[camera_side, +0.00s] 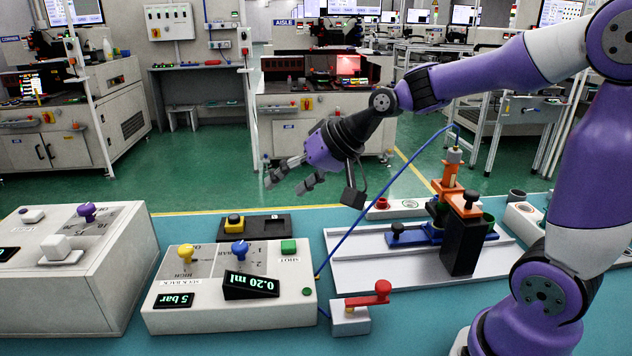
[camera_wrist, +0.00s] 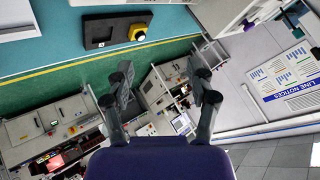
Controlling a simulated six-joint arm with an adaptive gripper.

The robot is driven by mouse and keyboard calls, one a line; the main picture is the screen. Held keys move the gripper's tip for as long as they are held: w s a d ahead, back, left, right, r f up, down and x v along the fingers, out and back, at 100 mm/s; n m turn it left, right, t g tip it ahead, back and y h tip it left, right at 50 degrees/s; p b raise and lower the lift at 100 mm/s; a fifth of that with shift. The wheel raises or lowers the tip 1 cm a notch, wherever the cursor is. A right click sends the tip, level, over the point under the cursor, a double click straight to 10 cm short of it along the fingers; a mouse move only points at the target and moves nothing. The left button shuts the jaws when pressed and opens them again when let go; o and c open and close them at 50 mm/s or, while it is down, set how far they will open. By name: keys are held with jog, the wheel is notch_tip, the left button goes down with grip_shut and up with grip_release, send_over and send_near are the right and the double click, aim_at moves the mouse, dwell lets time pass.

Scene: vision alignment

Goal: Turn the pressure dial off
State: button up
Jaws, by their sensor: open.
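A white control box (camera_side: 230,315) stands on the teal table in the side view. On its top are a yellow dial (camera_side: 185,252) beside a "HIGH" label, a blue dial (camera_side: 239,250) and a green button (camera_side: 289,247). Its displays read "5 bar" (camera_side: 174,300) and "0.20 ml" (camera_side: 251,286). I cannot tell for sure which dial is the pressure dial. My gripper (camera_side: 287,184) is open and empty, in the air above and behind the box, apart from the dials. In the wrist view its open fingers (camera_wrist: 160,82) show nothing between them.
A black plate with a yellow button (camera_side: 234,222) lies behind the box. A red-handled lever (camera_side: 368,293) stands at its right. A larger white box with a purple knob (camera_side: 87,211) is at left. A white tray with a fixture (camera_side: 350,270) and a blue tube (camera_side: 385,188) are at right.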

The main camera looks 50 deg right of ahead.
jog(key=s+n+g+h, duration=0.2)
jog(key=s+n+h, duration=0.1)
jog(key=s, duration=1.3)
jog(key=shift+d+f+n+g, duration=0.2)
jog(key=shift+d+n+g, duration=0.2)
jog(key=shift+n, duration=0.4)
jog(key=shift+s, duration=0.1)
jog(key=m+g+h, duration=0.1)
jog(key=m+h, duration=0.1)
jog(key=m, duration=0.2)
send_over(240, 246)
jog(key=s+a, duration=0.2)
jog(key=s, duration=0.2)
jog(key=shift+g, duration=0.3)
jog(key=x, duration=1)
jog(key=shift+w+f, duration=0.1)
jog(key=shift+f, duration=0.15)
